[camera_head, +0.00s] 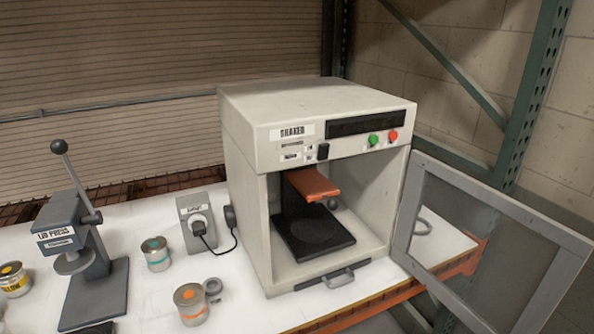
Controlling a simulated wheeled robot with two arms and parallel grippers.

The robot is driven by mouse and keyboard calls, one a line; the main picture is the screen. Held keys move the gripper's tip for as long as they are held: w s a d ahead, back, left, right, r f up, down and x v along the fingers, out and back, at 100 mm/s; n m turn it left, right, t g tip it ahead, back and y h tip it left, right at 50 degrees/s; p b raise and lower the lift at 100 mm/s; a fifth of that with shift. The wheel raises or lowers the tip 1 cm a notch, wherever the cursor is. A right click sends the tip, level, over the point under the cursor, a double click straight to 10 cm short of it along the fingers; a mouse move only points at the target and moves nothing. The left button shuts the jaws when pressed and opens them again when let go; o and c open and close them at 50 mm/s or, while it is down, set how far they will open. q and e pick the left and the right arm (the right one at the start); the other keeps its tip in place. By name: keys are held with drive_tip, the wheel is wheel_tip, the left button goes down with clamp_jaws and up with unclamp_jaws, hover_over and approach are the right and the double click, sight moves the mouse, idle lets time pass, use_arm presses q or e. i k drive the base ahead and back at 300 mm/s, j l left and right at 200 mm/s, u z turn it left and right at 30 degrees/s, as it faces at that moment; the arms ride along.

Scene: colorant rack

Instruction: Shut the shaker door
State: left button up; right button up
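The shaker (310,95) is a pale grey box-shaped machine on the table in the head view. Its door (482,192), a grey frame with a see-through panel, stands wide open, swung out to the right past the table edge. Inside the shaker are a black platform (318,238) and an orange clamp plate (313,184) above it. I see no can on the platform. A grey handle (338,278) sits at the bottom front of the opening. Neither of my grippers is in view.
A lid press (88,255) with a lever stands on the left. Several small cans, one with a teal mark (155,252) and one with an orange mark (190,302), stand between it and the shaker. A grey socket box (197,222) is beside the shaker. A green rack post (530,100) rises behind the door.

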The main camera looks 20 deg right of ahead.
sight(575, 250)
drive_tip(key=k+l+z, duration=0.5)
drive_tip(key=z, duration=1.25)
